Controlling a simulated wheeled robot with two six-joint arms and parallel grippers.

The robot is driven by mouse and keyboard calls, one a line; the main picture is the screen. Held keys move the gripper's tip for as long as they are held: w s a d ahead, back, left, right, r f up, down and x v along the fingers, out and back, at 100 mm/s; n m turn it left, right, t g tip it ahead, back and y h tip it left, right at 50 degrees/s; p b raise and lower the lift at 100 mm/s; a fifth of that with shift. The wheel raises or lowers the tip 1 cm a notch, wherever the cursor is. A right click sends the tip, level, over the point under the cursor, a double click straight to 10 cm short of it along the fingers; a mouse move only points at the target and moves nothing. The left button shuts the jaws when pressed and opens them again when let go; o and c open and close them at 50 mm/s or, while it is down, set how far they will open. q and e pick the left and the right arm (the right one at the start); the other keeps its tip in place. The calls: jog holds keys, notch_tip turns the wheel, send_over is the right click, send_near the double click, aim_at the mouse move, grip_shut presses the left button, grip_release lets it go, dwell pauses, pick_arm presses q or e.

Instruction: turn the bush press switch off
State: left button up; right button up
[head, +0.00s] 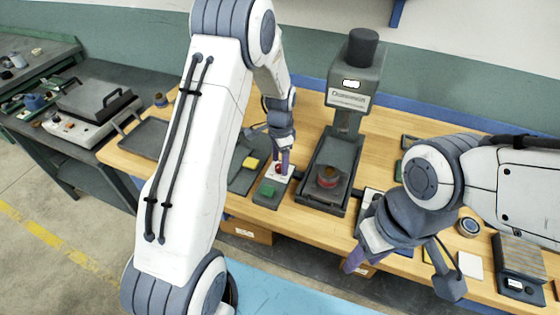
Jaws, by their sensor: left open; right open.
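The bush press (344,120) is a grey machine with a dark round top, standing on the wooden bench at the centre.
A dark mat with a yellow block (250,163) lies left of the switch box. A dark tray (146,138) is further left. A white pad (470,265) and a grey ridged device (520,262) are at right. A side table (60,150) holds a press-like appliance.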

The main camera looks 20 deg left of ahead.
pick_arm(q)
jog(key=shift+f, duration=0.55)
grip_shut()
jog(key=shift+n, duration=0.3)
jog(key=n, duration=1.3)
jog(key=shift+a+b, duration=0.1)
jog(key=shift+b, duration=0.2)
jog(key=shift+w+n, duration=0.1)
jog(key=shift+n, duration=0.2)
